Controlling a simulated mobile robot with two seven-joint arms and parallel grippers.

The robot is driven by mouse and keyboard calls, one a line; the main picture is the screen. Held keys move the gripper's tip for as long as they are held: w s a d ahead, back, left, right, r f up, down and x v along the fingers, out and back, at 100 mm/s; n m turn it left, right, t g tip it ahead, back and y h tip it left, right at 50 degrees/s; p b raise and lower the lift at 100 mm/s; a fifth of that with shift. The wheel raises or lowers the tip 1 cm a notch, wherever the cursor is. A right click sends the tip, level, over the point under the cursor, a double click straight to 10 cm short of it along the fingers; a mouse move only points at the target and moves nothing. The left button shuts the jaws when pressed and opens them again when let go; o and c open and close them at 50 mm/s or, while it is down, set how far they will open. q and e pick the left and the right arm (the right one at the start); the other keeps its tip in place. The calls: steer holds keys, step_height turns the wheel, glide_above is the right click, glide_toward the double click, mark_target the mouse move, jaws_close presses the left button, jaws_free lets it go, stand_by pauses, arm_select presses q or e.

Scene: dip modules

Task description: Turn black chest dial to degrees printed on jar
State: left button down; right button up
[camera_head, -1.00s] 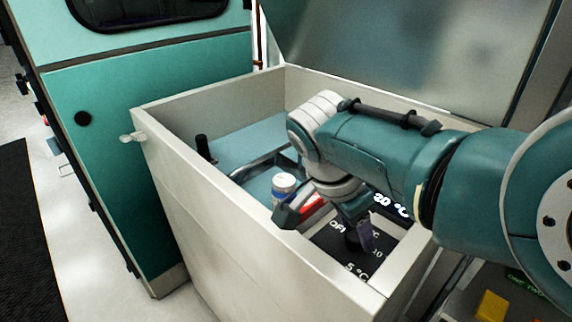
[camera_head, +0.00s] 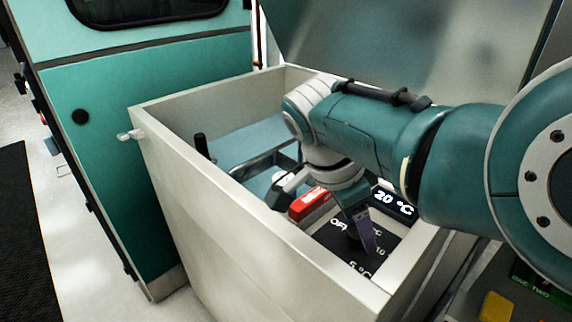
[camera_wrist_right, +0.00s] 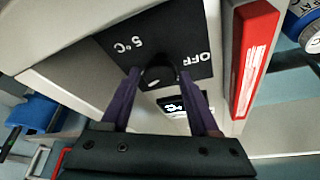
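The black dial (camera_wrist_right: 158,74) sits on a black panel (camera_wrist_right: 112,38) marked OFF, 5 °C and 10 inside the pale chest (camera_head: 215,220). My right gripper (camera_wrist_right: 158,82) points down at it, its purple fingers close against both sides of the dial. In the head view my right gripper (camera_head: 362,236) hides much of the dial, so its pointer setting is unclear. A display (camera_head: 395,202) beside the panel reads 20 °C. The jar (camera_wrist_right: 304,22), white and blue, is cut off in the wrist view; its printed degrees are not readable. My left gripper is not in view.
A red block with white marking (camera_head: 309,204) lies beside the panel, between it and the jar. The chest walls surround the dial closely, and the raised lid (camera_head: 400,50) stands behind. A black upright post (camera_head: 201,145) is at the chest's left side.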

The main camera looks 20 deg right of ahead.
steer(key=shift+o, duration=1.4)
steer(key=shift+r, duration=0.1)
steer(key=p+v, duration=0.2)
steer(key=v, duration=0.7)
steer(key=shift+a+r+p, duration=0.2)
steer(key=shift+r+p, duration=0.15)
steer(key=shift+p, duration=0.05)
